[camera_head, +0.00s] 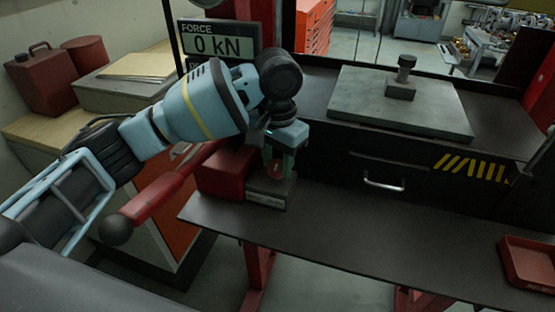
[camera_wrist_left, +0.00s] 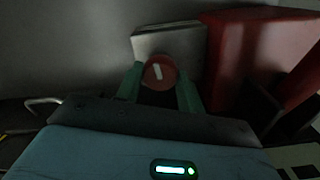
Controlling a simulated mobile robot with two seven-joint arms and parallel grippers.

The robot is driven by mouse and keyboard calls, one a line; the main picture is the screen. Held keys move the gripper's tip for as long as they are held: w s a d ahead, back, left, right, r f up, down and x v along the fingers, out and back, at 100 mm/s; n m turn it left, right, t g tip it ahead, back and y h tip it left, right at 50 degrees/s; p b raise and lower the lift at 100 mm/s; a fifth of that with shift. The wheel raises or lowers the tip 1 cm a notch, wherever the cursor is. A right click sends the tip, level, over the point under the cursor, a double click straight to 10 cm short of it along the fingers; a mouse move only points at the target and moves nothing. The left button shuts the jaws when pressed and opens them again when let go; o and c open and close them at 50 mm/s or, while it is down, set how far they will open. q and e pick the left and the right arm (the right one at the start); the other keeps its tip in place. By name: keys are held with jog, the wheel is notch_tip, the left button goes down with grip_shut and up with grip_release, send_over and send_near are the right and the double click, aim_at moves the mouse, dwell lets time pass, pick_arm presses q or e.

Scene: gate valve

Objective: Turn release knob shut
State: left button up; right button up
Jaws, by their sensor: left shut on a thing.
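The release knob (camera_wrist_left: 160,71) is a round red knob with a short pale mark on its face, tilted a little from upright in the left wrist view. In the head view only a bit of the red knob (camera_head: 276,171) shows below my wrist. My left gripper (camera_head: 278,162) points down at it, and its green fingers are on both sides of the knob. They are shut on it in the left wrist view (camera_wrist_left: 160,85). The knob sits by a grey block with a label (camera_head: 266,198), beside a red housing (camera_head: 224,172). My right gripper is not in view.
A red lever (camera_head: 165,192) with a black ball end reaches out left of the housing. A display reading 0 kN (camera_head: 219,44) stands behind my arm. A grey plate (camera_head: 400,105) lies to the right, and a red tray (camera_head: 527,262) sits at far right. The front bench (camera_head: 370,238) is mostly clear.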

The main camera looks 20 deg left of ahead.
aim_at(277, 164)
pick_arm(q)
jog(key=o, duration=1)
jog(key=shift+r, duration=3.95)
